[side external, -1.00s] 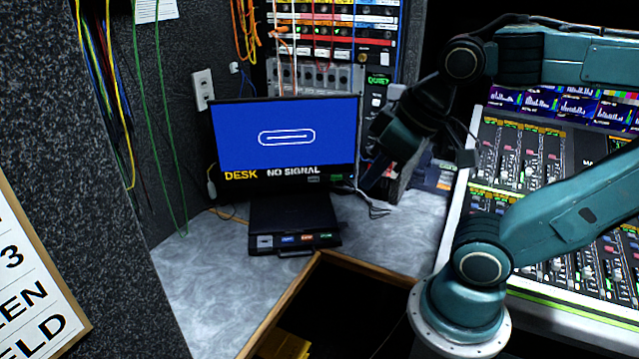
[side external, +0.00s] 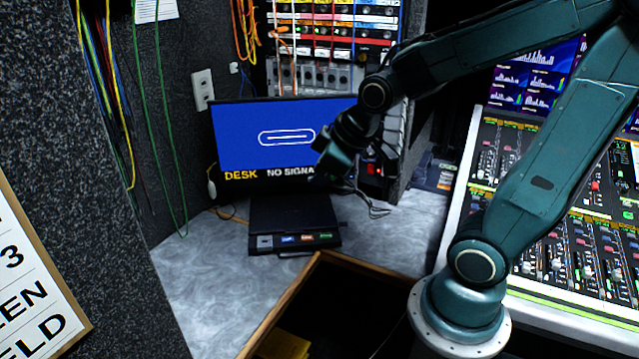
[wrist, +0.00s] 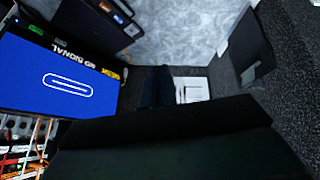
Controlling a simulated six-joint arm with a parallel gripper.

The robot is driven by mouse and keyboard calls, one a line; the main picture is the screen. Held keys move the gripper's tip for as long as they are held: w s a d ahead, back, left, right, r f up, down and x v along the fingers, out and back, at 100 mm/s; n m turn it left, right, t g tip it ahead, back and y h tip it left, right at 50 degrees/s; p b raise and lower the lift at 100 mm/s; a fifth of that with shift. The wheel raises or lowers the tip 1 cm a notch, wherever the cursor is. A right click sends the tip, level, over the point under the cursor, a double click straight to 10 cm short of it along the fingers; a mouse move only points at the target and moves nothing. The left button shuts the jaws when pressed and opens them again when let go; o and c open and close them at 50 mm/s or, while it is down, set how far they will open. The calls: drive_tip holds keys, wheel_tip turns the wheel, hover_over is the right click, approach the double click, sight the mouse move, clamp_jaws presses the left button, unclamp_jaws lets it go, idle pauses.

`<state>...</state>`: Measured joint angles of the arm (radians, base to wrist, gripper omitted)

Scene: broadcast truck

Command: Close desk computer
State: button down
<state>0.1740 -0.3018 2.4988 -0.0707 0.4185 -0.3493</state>
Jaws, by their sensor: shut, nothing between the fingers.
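The desk computer is open, with its screen (side external: 265,140) upright behind a dark flat base (side external: 290,213). The screen is blue with a paperclip-like outline and the words DESK NO SIGNAL. Coloured labels line the base's front edge. My gripper (side external: 322,177) is shut and empty, in front of the screen's lower right part, above the base's right side. It hides part of the screen; whether they touch I cannot tell. In the wrist view, the screen (wrist: 60,72) is at left, the base (wrist: 95,22) at upper left, and my dark gripper (wrist: 157,85) in the middle.
A rack with cables (side external: 330,35) stands behind the screen. A mixing console (side external: 500,160) is at right. An open wooden-edged drawer or bin (side external: 290,295) lies in front. The grey worktop (side external: 205,270) is clear left of the base. Loose cables lie right of the screen.

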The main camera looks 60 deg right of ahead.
drive_tip(key=w+d+f+n, duration=0.1)
drive_tip(key=w+d+f, duration=0.35)
drive_tip(key=f, duration=0.25)
drive_tip(key=n+t+h, duration=0.1)
drive_tip(key=n+h, duration=0.1)
approach(308, 246)
wheel_tip(308, 246, up, 3)
drive_tip(key=s+a, duration=0.1)
drive_tip(key=a, duration=0.1)
drive_tip(key=shift+s+f, duration=0.2)
drive_tip(key=shift+f, duration=0.05)
drive_tip(key=shift+w+f, duration=0.1)
drive_tip(key=shift+x, duration=4.85)
drive_tip(key=shift+a, duration=0.1)
